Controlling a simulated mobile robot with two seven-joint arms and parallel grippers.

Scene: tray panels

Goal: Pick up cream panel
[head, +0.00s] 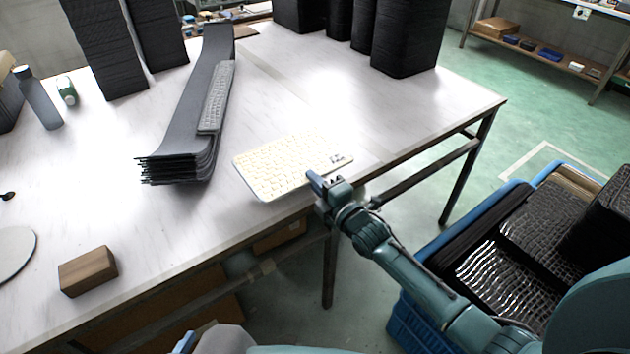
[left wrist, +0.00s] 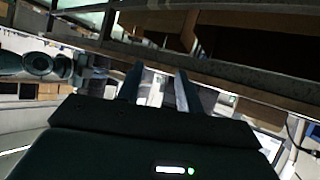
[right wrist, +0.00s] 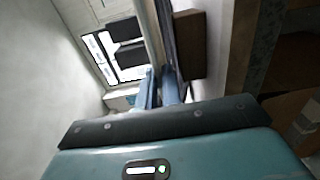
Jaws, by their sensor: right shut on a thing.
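The cream panel (head: 280,165), a thin board with a grid of small raised cells, is by the front edge of the table in the head view. My right gripper (head: 322,184) is shut on its near right edge. I cannot tell if the panel touches the table or is slightly raised. In the right wrist view the fingers of my right gripper (right wrist: 160,88) are close together, with the panel seen edge-on between them. My left gripper (left wrist: 158,88) is open and empty in the left wrist view.
A curved stack of dark panels (head: 195,120) with a grey panel (head: 216,97) stands left of the cream panel. A wooden block (head: 88,271) and a bottle (head: 40,98) are farther left. Black stacks (head: 410,35) stand behind. A blue crate (head: 415,325) holds dark trays at right.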

